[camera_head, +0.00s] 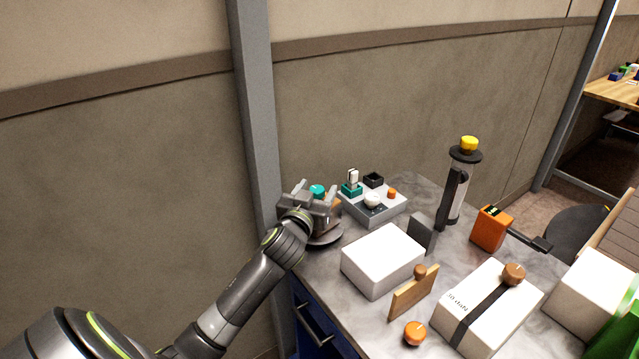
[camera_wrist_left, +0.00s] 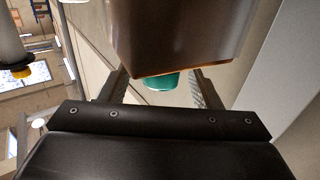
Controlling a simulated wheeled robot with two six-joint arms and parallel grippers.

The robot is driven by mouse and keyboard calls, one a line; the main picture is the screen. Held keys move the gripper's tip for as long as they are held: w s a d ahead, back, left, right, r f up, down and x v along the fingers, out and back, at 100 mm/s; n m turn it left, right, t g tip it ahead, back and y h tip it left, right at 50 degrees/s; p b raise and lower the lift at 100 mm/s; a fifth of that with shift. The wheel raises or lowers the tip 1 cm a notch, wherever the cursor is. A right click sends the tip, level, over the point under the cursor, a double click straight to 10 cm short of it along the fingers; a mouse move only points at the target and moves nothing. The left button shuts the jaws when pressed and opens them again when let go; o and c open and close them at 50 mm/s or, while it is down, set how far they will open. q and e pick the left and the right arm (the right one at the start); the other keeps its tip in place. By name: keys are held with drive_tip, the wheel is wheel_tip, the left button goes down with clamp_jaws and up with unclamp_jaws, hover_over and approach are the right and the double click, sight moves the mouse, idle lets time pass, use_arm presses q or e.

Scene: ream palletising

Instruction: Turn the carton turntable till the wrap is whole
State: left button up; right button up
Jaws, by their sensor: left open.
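The turntable (camera_head: 328,236) is a dark round plate at the table's far left corner, partly hidden by my left gripper. A brown, orange-edged block, probably the carton (camera_wrist_left: 180,35), fills the top of the left wrist view. A teal knob (camera_head: 317,190) shows just beyond my left gripper (camera_head: 318,193). In the left wrist view the teal knob (camera_wrist_left: 162,82) lies between the open fingers (camera_wrist_left: 158,90), partly hidden by the block; I cannot tell if they touch. I cannot see any wrap on the carton. My right gripper is out of view.
A grey tray (camera_head: 378,211) with small parts, a white ream (camera_head: 383,262), a wooden paddle (camera_head: 412,293) and a yellow-topped roll stand (camera_head: 458,190) crowd the table. A strapped white ream (camera_head: 470,300), an orange tool (camera_head: 490,228) and an orange knob (camera_head: 415,333) lie to the right. A grey post (camera_head: 258,130) stands close behind my arm.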

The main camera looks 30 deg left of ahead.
use_arm(q)
drive_tip(key=shift+x, duration=1.35)
clamp_jaws()
